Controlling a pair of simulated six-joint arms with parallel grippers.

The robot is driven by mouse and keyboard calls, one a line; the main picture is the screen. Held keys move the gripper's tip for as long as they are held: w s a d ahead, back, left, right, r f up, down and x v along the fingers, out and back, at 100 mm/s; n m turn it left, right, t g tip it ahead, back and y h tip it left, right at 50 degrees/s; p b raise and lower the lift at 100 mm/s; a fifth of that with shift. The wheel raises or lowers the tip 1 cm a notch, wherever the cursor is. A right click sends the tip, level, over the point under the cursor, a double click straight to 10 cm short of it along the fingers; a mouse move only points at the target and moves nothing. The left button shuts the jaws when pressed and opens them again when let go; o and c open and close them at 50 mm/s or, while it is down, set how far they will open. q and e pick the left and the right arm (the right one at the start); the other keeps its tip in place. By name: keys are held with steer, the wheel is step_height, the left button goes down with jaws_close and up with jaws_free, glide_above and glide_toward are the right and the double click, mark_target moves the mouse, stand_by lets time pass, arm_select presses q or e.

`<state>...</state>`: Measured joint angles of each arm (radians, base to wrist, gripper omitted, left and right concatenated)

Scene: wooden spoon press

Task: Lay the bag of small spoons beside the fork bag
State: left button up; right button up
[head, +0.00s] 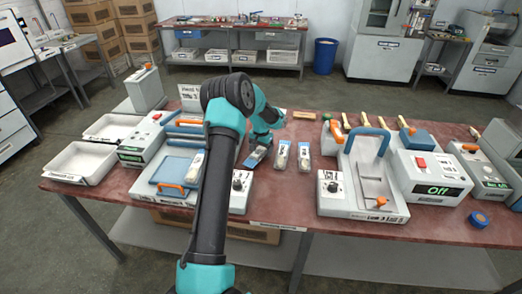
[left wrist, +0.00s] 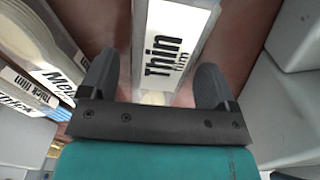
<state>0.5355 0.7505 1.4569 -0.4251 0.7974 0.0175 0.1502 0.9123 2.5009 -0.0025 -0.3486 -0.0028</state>
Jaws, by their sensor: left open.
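My left gripper (head: 259,146) points down at a clear bag (head: 257,157) on the red tabletop, just right of the left press. In the left wrist view, my left gripper (left wrist: 155,88) is open, its two dark fingers on either side of a bag labelled "Thin film" (left wrist: 170,45). A pale rounded end shows at the bag's near edge. Two more bags, (head: 281,155) and (head: 304,157), lie to the right in the head view. I cannot tell which bag holds small spoons or forks. My right gripper is not in view.
The left press (head: 170,190) has another bag (head: 195,165) on it, partly behind my arm. The right press (head: 362,205) and its control box (head: 430,178) stand right of the bags. Bare tabletop (head: 280,205) lies in front of the bags.

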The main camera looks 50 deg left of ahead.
mark_target(261, 148)
arm_select(q)
step_height(261, 148, up, 12)
stand_by(0.5)
steer(key=shift+f, duration=0.1)
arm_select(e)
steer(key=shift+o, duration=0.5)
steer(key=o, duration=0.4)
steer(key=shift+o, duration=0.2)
